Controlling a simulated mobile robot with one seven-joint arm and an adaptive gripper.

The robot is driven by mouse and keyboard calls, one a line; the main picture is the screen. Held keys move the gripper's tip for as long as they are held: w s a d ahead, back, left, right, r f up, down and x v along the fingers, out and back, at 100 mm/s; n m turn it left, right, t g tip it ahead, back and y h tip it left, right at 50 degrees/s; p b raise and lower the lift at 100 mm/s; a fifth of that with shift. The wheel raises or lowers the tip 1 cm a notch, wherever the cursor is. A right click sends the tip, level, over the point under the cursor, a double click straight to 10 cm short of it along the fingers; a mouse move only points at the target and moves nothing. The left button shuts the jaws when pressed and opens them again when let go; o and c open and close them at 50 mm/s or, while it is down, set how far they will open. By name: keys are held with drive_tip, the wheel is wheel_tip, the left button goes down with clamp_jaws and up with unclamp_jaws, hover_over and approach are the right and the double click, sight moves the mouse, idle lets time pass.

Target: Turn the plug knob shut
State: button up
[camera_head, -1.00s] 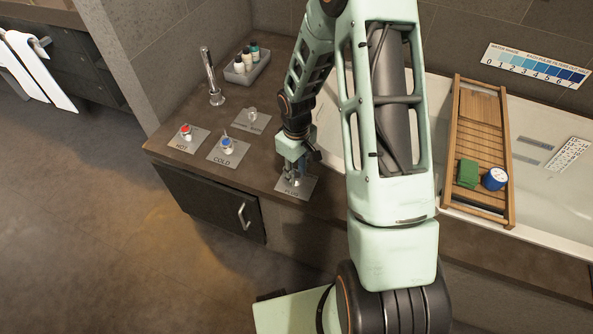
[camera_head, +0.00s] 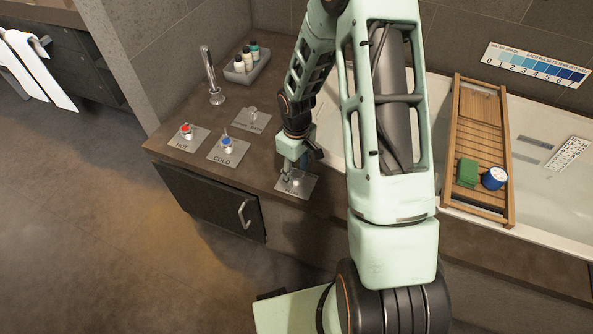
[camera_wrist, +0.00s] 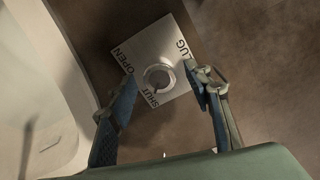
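The plug knob (camera_wrist: 158,77) is a small round metal knob on a grey square plate (camera_wrist: 180,40) marked PLUG, OPEN and SHUT. In the head view the knob (camera_head: 297,182) shows on its plate at the deck's front edge, just below my gripper (camera_head: 294,165). In the wrist view my gripper (camera_wrist: 160,76) is open, with one blue-padded finger on each side of the knob and visible gaps to it. The fingers hold nothing. I cannot tell for sure which mark the knob points to.
The HOT knob (camera_head: 186,131), the COLD knob (camera_head: 226,143) and another knob (camera_head: 252,113) stand left of the plug plate. A faucet (camera_head: 211,77) and bottle tray (camera_head: 247,69) are behind. The bathtub (camera_head: 545,205) with a wooden caddy (camera_head: 480,135) lies to the right.

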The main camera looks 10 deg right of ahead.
sight(296, 174)
wheel_tip(296, 174, up, 12)
idle(0.6)
idle(0.5)
